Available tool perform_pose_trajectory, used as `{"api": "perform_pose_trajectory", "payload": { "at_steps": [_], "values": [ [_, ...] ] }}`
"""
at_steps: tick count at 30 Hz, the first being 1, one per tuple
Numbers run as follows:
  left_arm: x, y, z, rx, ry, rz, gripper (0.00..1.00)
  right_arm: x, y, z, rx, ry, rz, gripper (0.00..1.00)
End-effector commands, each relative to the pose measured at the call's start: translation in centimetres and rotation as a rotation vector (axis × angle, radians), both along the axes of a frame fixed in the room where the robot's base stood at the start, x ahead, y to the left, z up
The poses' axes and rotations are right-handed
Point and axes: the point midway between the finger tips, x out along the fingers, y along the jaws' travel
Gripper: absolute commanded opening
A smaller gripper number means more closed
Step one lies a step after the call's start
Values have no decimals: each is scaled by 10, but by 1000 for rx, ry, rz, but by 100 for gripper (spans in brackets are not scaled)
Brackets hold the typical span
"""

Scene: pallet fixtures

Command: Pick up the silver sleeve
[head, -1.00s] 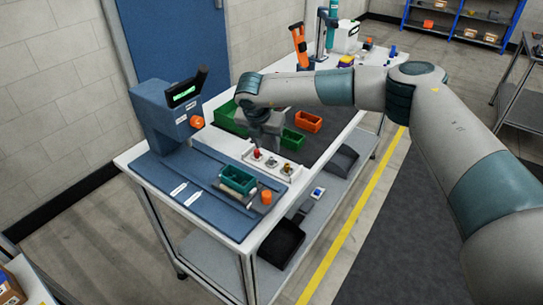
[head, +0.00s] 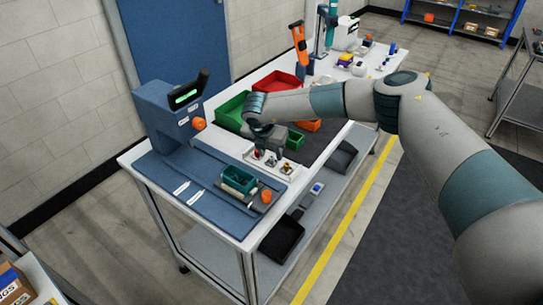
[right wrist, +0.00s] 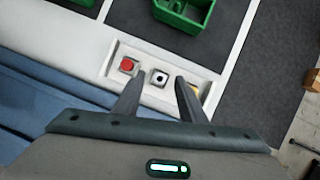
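The silver sleeve (right wrist: 159,78), a small bright piece with a dark hole, stands in the middle place of a white fixture strip (right wrist: 113,74). In the head view the sleeve (head: 271,161) is small beside the red piece. My right gripper (right wrist: 160,77) is open and empty, its two fingers pointing toward the strip with the sleeve showing between their tips. I cannot tell from this view how far above the sleeve the tips are. In the head view the right gripper (head: 265,137) is over the strip, its fingers mostly hidden. My left gripper is not in view.
A red piece (right wrist: 127,65) stands left of the sleeve; a yellow piece (right wrist: 195,90) is partly hidden by the right finger. Green bins (head: 232,110), a red bin (head: 277,83) and an orange bin lie behind. A teal bin (head: 226,186) sits on the blue mat in front.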

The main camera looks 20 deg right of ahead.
Motion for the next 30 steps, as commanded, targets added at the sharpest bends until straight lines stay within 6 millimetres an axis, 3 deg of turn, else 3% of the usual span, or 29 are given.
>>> {"api": "perform_pose_trajectory", "payload": {
  "at_steps": [6, 19, 20, 24, 30],
  "values": [
    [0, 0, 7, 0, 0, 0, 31, 4, -3, -14, 0, 0, 1, 38],
    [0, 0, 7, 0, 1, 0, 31, 4, -3, -14, 0, 0, 0, 38],
    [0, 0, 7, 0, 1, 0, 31, 4, -3, -14, 0, 0, 0, 35],
    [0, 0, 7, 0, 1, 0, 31, 4, -3, -14, 1, 1, 0, 2],
    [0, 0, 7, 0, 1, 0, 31, 4, -3, -14, 1, 1, 0, 0]
  ]
}}
